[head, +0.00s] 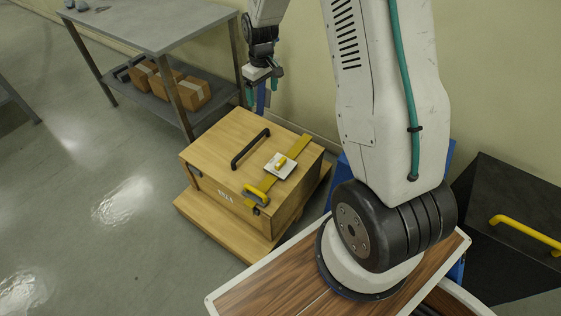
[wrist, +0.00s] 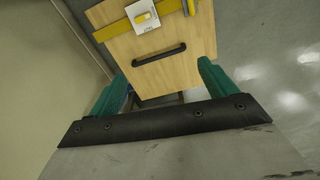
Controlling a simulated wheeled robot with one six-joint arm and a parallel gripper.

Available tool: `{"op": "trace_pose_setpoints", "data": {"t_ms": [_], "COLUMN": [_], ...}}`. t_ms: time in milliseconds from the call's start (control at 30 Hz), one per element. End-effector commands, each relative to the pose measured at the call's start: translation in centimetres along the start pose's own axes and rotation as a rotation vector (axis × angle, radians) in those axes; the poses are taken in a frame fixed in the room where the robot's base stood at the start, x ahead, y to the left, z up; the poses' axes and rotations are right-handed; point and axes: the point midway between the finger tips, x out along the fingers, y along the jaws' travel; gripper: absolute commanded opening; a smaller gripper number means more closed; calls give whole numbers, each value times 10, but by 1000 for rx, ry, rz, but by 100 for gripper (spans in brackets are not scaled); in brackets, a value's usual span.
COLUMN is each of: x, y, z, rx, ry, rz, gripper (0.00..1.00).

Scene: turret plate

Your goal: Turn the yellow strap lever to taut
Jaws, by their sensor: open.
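A wooden crate (head: 226,158) has a yellow strap (head: 292,147) across its lid. On the strap sits a white square plate (head: 280,166) bearing a small yellow lever (head: 280,161). In the wrist view the plate (wrist: 143,27) and lever (wrist: 144,17) are at the top, the lever lying roughly along the strap (wrist: 115,30). Any markings on the plate are too small to read. My gripper (head: 262,91) is open and empty, above and behind the crate's back edge. Its teal fingers (wrist: 165,82) show in the wrist view, apart from the lever.
A black handle (head: 250,149) stands up from the lid beside the plate. A yellow-handled buckle (head: 256,193) hangs at the strap's front end. A grey shelf table (head: 150,28) with boxes stands behind left; a wall is close behind the crate.

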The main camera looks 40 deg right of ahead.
Motion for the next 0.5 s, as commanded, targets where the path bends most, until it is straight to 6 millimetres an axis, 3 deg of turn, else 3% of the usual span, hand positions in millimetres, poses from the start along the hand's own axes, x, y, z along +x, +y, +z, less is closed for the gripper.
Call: {"op": "trace_pose_setpoints", "data": {"t_ms": [33, 167, 300, 400, 500], "x": [35, 114, 200, 253, 293], "y": [10, 33, 51, 58, 62], "z": [-4, -11, -5, 4, 14], "rx": [-9, -41, -73, -93, -108], "ry": [-14, -23, -32, -36, -38], "rz": [-6, -11, -16, -19, -21], "gripper": [84, 84, 84, 84, 84]}}
